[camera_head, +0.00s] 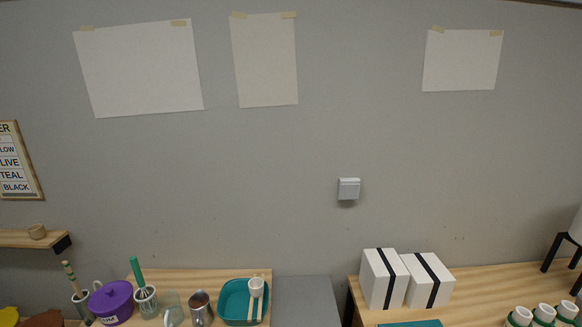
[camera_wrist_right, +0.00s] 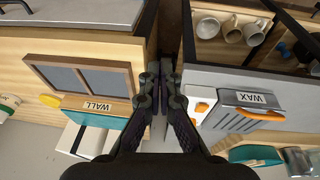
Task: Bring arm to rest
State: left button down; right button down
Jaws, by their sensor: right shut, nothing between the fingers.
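My right gripper (camera_wrist_right: 166,88) shows in the right wrist view, reaching up from the bottom edge. Its black fingers are shut with nothing between them. It hangs in front of a narrow dark gap between two wooden furniture pieces and touches nothing that I can make out. Neither arm nor gripper shows in the head view. My left gripper is not in view.
In the head view, white boxes (camera_head: 428,281) and a teal tray (camera_head: 226,302) stand on separate wooden tops.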

jog(key=s+d+f+b, duration=0.1)
jog(key=s+f+b, duration=0.2)
jog(key=f, duration=0.9)
jog(key=s+d+f+b, duration=0.1)
jog(key=s+f+b, duration=0.15)
jog(key=f, duration=0.95)
jog(key=s+f+g+b, duration=0.1)
jog(key=s+f+b, duration=0.3)
jog(key=s+f, duration=1.3)
jog(key=shift+d+g, duration=0.3)
jog(key=shift+g, duration=0.1)
